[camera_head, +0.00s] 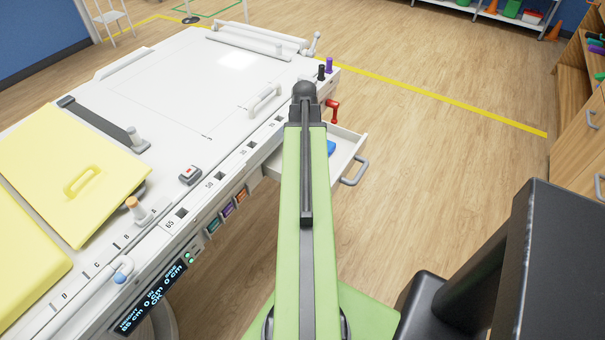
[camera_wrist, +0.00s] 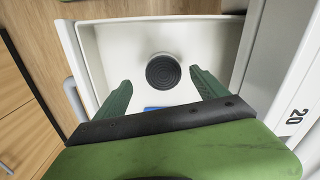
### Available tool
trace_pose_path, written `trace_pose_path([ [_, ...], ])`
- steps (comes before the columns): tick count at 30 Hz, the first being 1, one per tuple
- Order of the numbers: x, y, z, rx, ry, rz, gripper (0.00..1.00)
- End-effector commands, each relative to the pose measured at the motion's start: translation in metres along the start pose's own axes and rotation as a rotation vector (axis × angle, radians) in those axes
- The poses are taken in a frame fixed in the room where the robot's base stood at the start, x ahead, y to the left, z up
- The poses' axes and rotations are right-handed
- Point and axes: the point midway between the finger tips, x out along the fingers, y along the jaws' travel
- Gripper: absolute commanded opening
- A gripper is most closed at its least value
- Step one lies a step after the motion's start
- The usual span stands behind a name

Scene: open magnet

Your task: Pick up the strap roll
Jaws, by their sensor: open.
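The strap roll (camera_wrist: 163,71) is a dark, round coil lying in an open white drawer (camera_wrist: 108,40) in the wrist view. My gripper (camera_wrist: 160,80) is open, its two green fingers spread to the left and right of the roll in the picture. The fingers look apart from the roll; their height above it is hard to judge. In the head view the open drawer (camera_head: 350,147) juts from the side of the white table, and my arm hides the roll and the gripper.
A blue thing (camera_wrist: 152,108) lies in the drawer near the roll, partly hidden by my gripper; it also shows in the head view (camera_head: 331,147). A red handle (camera_head: 333,108) sits on the table edge above. Floor to the right is clear.

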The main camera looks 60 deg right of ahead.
Motion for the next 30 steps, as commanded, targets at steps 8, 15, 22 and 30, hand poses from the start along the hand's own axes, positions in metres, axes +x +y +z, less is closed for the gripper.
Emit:
trace_pose_path([
  [8, 0.030, -0.005, -0.003, -0.001, 0.000, 0.000, 0.83],
  [15, 0.053, -0.006, -0.003, -0.001, 0.000, 0.000, 0.83],
  [22, 0.050, -0.006, -0.003, -0.002, 0.000, 0.000, 0.73],
  [30, 0.050, -0.006, -0.003, -0.002, 0.000, 0.000, 0.38],
])
